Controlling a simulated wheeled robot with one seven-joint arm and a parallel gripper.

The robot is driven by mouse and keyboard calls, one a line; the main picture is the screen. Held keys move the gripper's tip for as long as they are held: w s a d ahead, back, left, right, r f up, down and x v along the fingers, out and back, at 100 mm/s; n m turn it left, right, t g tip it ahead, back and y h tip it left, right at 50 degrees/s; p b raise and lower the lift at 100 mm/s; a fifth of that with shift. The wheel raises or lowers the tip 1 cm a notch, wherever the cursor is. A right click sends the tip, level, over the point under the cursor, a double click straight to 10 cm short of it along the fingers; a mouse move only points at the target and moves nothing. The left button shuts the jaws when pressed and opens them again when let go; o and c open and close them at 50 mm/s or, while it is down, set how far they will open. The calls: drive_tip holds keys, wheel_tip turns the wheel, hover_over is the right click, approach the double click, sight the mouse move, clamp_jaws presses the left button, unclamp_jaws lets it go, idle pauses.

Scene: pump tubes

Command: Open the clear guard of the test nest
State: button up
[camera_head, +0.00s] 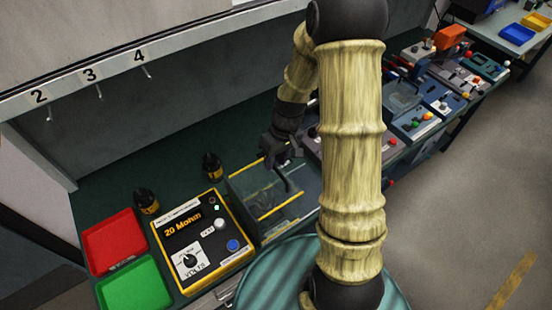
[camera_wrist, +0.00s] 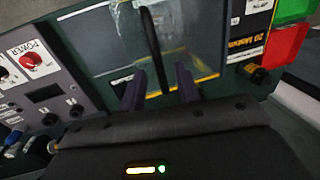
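The test nest's clear guard (camera_head: 252,184) is a see-through panel with yellow edging, on the bench right of the yellow-framed meter. It looks lowered. In the wrist view the clear guard (camera_wrist: 105,45) fills the upper middle. A dark curved handle (camera_wrist: 153,42) runs from its top toward my gripper. My gripper (camera_wrist: 159,88) is open, with its two dark purple fingers apart and the handle's near end between them, gaps showing on both sides. Contact with the handle cannot be told.
The meter (camera_head: 203,240) reads "20 Mohm". A red tray (camera_head: 114,240) and a green tray (camera_head: 132,287) lie to its left. Two small black bottles (camera_head: 147,201) stand behind. A power panel (camera_wrist: 35,85) borders the guard in the wrist view. Numbered hooks line the back shelf.

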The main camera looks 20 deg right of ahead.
drive_tip(key=shift+f, duration=0.45)
clamp_jaws()
